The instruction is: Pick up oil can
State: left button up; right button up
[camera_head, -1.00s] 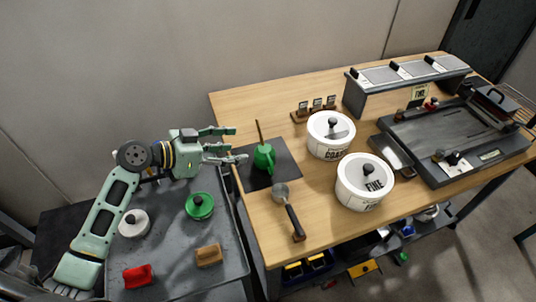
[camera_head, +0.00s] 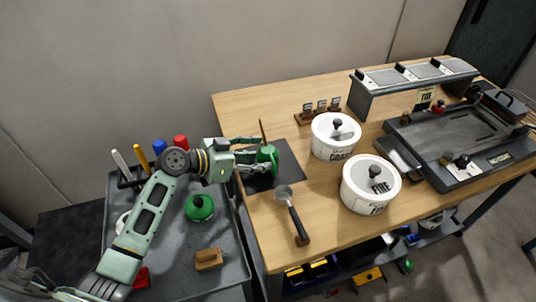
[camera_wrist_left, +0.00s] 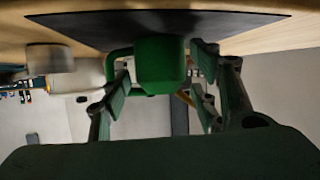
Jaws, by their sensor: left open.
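The green oil can (camera_head: 268,155) stands on a dark mat (camera_head: 289,165) near the left end of the wooden table, its thin spout pointing up. My left gripper (camera_head: 257,155) is open with its fingers reaching to the can, one on each side. In the left wrist view the can's green body (camera_wrist_left: 159,62) lies between the two spread fingers (camera_wrist_left: 165,90), with its handle to the left. I cannot tell whether a finger touches it. My right gripper is not in view.
A grey cart (camera_head: 225,255) at left holds a green lidded pot (camera_head: 200,208) and a brown brush (camera_head: 208,259). Bare tabletop lies behind the mat.

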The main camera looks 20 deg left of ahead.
aim_at(264, 152)
pick_arm(q)
jog(key=shift+w+d+f, duration=0.25)
jog(key=shift+w+d, duration=0.05)
jog(key=c, duration=0.8)
jog(key=shift+r, duration=0.1)
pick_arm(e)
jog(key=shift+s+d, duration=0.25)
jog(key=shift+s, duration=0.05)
pick_arm(q)
jog(key=shift+r, duration=0.5)
jog(key=r, duration=0.2)
jog(key=d+r, duration=0.1)
jog(key=shift+w+r+b, duration=0.2)
jog(key=shift+r+b, duration=0.15)
jog(key=shift+r, duration=0.05)
jog(key=w+d+r, duration=0.3)
jog(key=d+r, duration=0.3)
jog(key=d, duration=0.4)
jog(key=shift+w+b, duration=0.3)
jog(key=shift+b, duration=0.1)
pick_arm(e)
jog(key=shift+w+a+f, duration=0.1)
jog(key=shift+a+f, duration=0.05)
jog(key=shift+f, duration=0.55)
